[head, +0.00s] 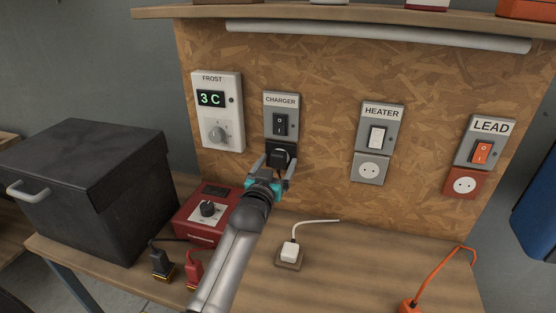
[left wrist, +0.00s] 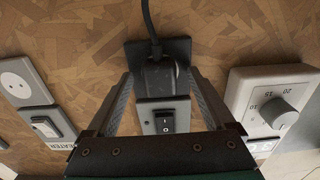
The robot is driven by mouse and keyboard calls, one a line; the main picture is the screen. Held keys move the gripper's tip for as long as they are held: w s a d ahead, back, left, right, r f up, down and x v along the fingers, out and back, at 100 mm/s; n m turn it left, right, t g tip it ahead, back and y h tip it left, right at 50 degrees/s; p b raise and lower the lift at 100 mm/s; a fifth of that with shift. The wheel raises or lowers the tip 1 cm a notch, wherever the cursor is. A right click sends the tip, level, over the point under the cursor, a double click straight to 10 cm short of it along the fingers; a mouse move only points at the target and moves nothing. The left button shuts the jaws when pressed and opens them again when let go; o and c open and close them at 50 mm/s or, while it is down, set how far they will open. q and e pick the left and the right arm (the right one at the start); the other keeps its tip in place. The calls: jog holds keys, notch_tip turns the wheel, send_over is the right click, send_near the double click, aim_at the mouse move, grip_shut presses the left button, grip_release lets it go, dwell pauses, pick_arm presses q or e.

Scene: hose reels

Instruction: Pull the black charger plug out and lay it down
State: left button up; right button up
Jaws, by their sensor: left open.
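The black charger plug (head: 279,157) sits in the black socket below the CHARGER switch (head: 280,123) on the chipboard wall. In the left wrist view the plug (left wrist: 160,76) appears upside down, with its black cord (left wrist: 150,25) running off the top edge. My left gripper (head: 273,165) is open at the socket. In the left wrist view its fingers (left wrist: 160,84) stand on either side of the plug, with a gap on both sides. My right gripper is not in view.
A red charger box (head: 206,232) and a dark lidded bin (head: 85,185) are left of my arm. A white plug (head: 289,252) on a small block and an orange cord (head: 430,277) are to the right. Bare bench (head: 355,270) lies between them.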

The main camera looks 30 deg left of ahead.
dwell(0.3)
pick_arm(q)
grip_shut()
dwell(0.8)
jog(key=shift+p, duration=0.35)
jog(key=shift+s, duration=0.15)
jog(key=shift+s+d+p, duration=0.15)
jog(key=shift+s+p, duration=0.25)
jog(key=shift+s, duration=0.1)
jog(key=shift+p+v, duration=1.6)
jog(key=shift+v, duration=0.7)
